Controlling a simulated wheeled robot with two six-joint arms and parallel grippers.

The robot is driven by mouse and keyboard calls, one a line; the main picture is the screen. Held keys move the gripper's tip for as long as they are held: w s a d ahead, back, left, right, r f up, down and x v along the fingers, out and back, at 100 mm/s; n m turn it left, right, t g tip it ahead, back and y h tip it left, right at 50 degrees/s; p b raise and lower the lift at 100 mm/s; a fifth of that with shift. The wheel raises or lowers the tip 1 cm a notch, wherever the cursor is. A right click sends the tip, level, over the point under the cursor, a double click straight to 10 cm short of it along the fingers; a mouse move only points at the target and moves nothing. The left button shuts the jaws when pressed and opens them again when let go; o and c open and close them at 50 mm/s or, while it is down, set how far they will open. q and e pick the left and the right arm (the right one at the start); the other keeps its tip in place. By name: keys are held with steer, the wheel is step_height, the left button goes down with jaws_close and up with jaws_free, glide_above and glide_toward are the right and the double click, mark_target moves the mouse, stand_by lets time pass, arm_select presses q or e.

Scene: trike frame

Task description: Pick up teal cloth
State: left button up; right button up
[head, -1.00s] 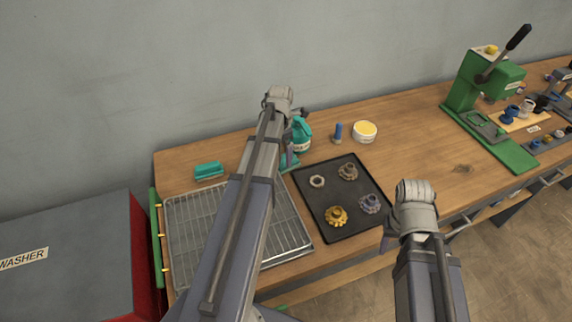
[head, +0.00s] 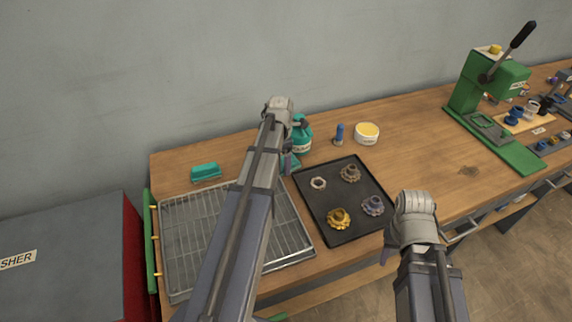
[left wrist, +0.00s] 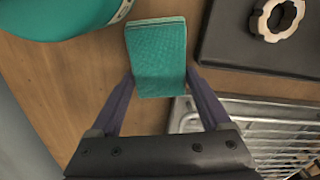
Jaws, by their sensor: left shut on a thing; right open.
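The teal cloth (left wrist: 158,55) is a folded pad between the two fingers of my left gripper (left wrist: 161,82) in the left wrist view. The fingers are shut on its near end, and wood bench top shows around it. In the head view a small part of the cloth (head: 291,166) shows beside my left gripper (head: 286,152), mostly hidden by the arm. My right gripper (head: 388,251) is open at the bench's front edge, mostly hidden behind its own wrist.
A teal bottle (head: 302,137) stands close behind the cloth. A black tray (head: 335,222) with several gears lies to the right, a wire rack (head: 190,235) to the left. A teal block (head: 205,172), a blue-capped item (head: 339,134) and a yellow-topped tub (head: 367,133) stand behind.

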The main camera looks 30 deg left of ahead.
arm_select(q)
steer(key=c, duration=0.6)
steer(key=shift+o, duration=0.2)
steer(key=shift+r, duration=0.2)
step_height(320, 180, up, 18)
steer(key=p, duration=1.8)
steer(key=shift+f, duration=0.15)
